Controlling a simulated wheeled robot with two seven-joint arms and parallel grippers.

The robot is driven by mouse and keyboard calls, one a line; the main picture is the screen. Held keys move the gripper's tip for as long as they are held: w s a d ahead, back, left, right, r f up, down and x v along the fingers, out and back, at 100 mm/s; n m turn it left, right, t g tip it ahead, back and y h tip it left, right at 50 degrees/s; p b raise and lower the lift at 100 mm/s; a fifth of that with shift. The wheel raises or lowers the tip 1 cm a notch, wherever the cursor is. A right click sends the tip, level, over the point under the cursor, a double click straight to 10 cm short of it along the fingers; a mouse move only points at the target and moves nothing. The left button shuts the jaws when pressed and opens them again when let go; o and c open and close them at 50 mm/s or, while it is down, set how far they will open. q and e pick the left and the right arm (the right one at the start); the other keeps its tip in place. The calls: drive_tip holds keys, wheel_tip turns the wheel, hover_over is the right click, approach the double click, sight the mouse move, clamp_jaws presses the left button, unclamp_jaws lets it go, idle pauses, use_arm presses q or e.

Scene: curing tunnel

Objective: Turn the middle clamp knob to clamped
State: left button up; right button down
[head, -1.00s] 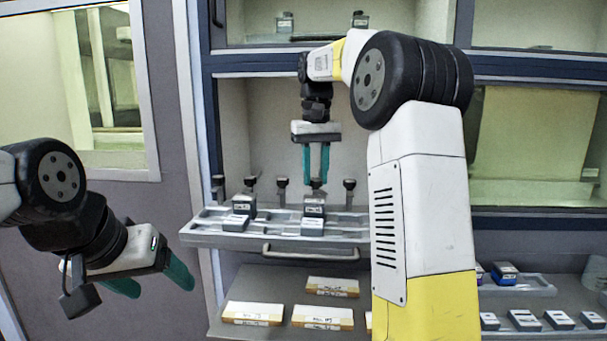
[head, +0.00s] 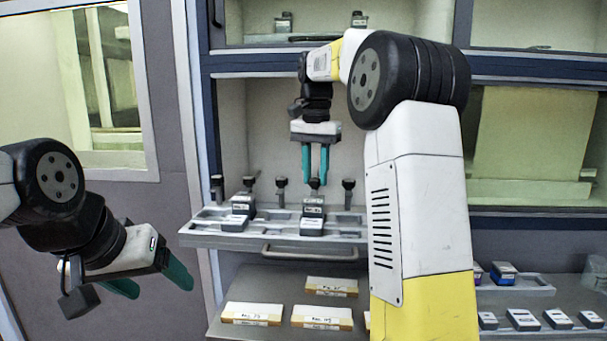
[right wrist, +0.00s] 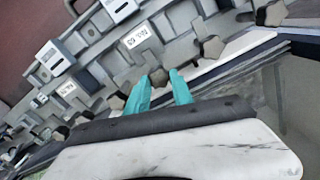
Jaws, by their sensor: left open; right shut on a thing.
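A row of dark clamp knobs stands along the back of a pull-out tray (head: 215,240). My right gripper (head: 315,178) points straight down over one of these knobs (head: 315,184), and its teal fingers are shut on it. In the right wrist view, my right gripper (right wrist: 162,84) has its fingertips on either side of that knob (right wrist: 158,77). Other knobs stand to its left (head: 281,184) and right (head: 348,185); my right arm may hide more. The knob's markings cannot be read. My left gripper (head: 155,287) is open and empty at the lower left, away from the tray.
Grey labelled blocks (head: 312,225) sit on the tray, in front of the knobs. A handle (head: 310,256) runs along the tray's front. Labelled boxes (head: 251,313) lie on the shelf below. A cabinet post (head: 203,130) stands left of the bay.

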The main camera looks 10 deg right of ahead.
sight(315, 179)
idle(0.4)
drive_tip(key=c, duration=1.1)
unclamp_jaws()
drive_tip(key=shift+r, duration=0.1)
wheel_tip(315, 179, up, 8)
drive_tip(key=shift+f, duration=0.2)
